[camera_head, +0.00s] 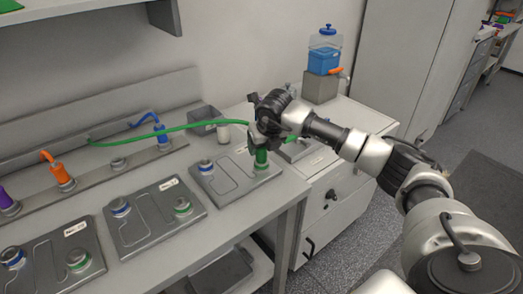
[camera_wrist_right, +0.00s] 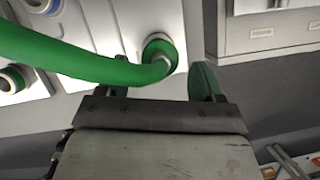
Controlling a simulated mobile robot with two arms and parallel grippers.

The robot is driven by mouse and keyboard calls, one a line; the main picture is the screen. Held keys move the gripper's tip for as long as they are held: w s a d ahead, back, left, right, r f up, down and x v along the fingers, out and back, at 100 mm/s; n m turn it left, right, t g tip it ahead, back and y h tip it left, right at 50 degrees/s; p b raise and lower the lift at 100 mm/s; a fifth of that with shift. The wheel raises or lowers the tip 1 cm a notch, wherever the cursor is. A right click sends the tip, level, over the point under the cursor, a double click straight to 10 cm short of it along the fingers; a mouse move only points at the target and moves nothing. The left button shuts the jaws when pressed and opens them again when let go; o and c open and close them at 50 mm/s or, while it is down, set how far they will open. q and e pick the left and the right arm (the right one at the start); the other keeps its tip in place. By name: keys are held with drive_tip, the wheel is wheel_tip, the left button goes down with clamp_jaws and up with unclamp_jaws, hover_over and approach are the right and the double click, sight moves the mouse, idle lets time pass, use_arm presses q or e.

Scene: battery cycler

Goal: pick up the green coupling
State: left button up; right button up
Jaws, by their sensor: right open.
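The green coupling (camera_head: 261,157) is a short upright green cylinder at the green-ringed port of the rightmost grey plate (camera_head: 222,186). Its green hose (camera_head: 180,129) runs from the back rail at the left to my right gripper (camera_head: 264,138). That gripper is open, close above the coupling, and hides its top. In the right wrist view, the hose (camera_wrist_right: 80,58) crosses from the left over one finger and ends between the fingers, near the green-ringed port (camera_wrist_right: 160,50). I cannot tell whether a finger touches the coupling. My left gripper is not in view.
Orange (camera_head: 55,170), blue (camera_head: 158,134) and purple (camera_head: 7,199) couplings stand along the back rail. More grey plates (camera_head: 151,213) lie to the left. A blue-filled container (camera_head: 325,58) stands on a block at the back right. A shelf overhangs at the upper left.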

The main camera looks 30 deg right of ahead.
sight(262, 149)
drive_tip(key=x, duration=0.3)
drive_tip(key=shift+w+f, duration=0.1)
drive_tip(key=shift+f, duration=0.05)
drive_tip(key=shift+c, duration=0.3)
drive_tip(key=c, duration=1)
